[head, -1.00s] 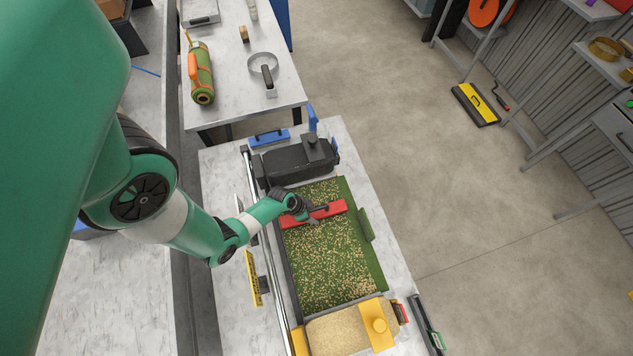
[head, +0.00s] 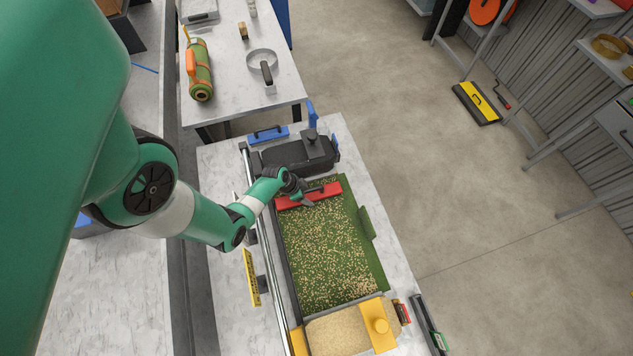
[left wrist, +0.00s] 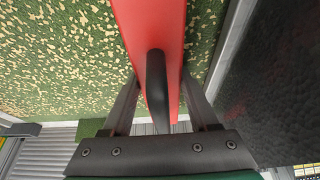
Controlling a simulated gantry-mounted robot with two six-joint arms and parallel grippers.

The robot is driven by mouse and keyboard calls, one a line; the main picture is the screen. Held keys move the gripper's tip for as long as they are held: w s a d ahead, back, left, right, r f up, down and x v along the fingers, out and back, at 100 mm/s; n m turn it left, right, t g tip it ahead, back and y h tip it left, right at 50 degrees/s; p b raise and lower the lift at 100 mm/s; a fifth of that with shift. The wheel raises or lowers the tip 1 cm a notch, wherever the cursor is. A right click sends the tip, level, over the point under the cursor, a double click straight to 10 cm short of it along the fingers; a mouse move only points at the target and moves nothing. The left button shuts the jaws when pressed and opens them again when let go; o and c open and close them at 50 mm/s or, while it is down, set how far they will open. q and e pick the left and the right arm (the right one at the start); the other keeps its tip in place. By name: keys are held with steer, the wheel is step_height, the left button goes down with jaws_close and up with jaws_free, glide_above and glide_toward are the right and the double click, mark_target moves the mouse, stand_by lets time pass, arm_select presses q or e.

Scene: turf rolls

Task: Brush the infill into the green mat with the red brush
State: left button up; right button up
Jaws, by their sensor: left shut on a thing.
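The green mat (head: 330,245) lies on the near table with tan infill grains scattered over it. The red brush (head: 308,195) lies across the mat's far end, close to the black container. My left gripper (head: 304,194) is shut on the black handle of the red brush. In the left wrist view the red brush (left wrist: 172,35) runs between the fingers (left wrist: 157,92), with the green mat (left wrist: 60,60) and its grains on the left. The brush's underside is hidden. My right gripper is not in view.
A black lidded container (head: 298,155) stands just beyond the mat. A metal rail (head: 266,245) runs along the left side. A blue-handled tool (head: 268,134) lies further back.

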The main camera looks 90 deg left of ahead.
mark_target(337, 281)
arm_select(q)
steer(key=shift+d, duration=0.1)
steer(key=shift+w+d, duration=0.1)
steer(key=shift+d, duration=0.2)
steer(key=w+d+p, duration=0.1)
steer(key=d, duration=0.4)
steer(key=w+d+p, duration=0.1)
steer(key=d+p, duration=0.1)
steer(key=d, duration=0.3)
steer(key=w+d+p, duration=0.1)
steer(key=d, duration=0.5)
steer(key=shift+w+d, duration=0.1)
steer(key=shift+w, duration=0.25)
steer(key=w+d, duration=0.1)
steer(key=d, duration=0.3)
steer(key=w+d+b, duration=0.1)
steer(key=d, duration=0.3)
steer(key=w+d+b, duration=0.1)
steer(key=d, duration=0.4)
steer(key=shift+f, duration=0.1)
steer(key=shift+w+d, duration=0.1)
steer(key=shift+d, duration=0.45)
steer(key=shift+a, duration=0.55)
steer(key=a, duration=0.1)
steer(key=s+a, duration=0.1)
steer(key=a, duration=0.1)
steer(key=a+p, duration=0.1)
steer(key=a, duration=0.1)
steer(key=shift+s, duration=0.25)
